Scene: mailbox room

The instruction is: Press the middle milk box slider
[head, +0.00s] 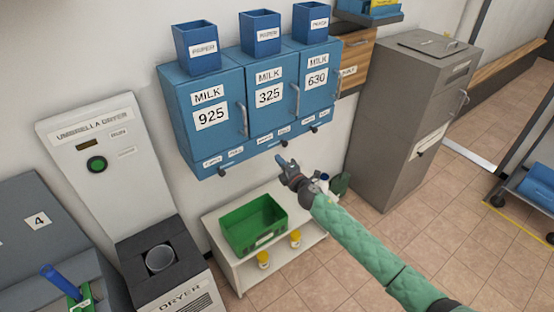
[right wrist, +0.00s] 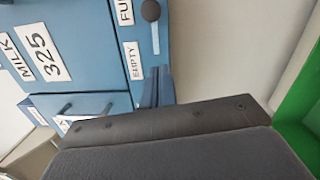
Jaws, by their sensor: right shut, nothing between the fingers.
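The middle milk box (head: 271,92), blue and labelled MILK 325, hangs on the wall between the 925 and 630 boxes. In the right wrist view its 325 label (right wrist: 46,57) shows at the left. Its slider, a dark round knob (right wrist: 151,10) on a pale slot, sits at the top edge beside the FULL label (right wrist: 124,12); the slot runs toward the EMPTY label (right wrist: 133,60). My right gripper (head: 281,160) is shut and empty, just below the middle box's lower edge. Its fingertips (right wrist: 158,88) appear apart from the knob. My left gripper is not in view.
Box 925 (head: 206,115) and box 630 (head: 318,80) flank the middle box. Below stands a white shelf (head: 222,257) with a green bin (head: 252,226) and yellow-capped bottles. An umbrella dryer (head: 92,165) stands left, a grey cabinet (head: 400,120) right.

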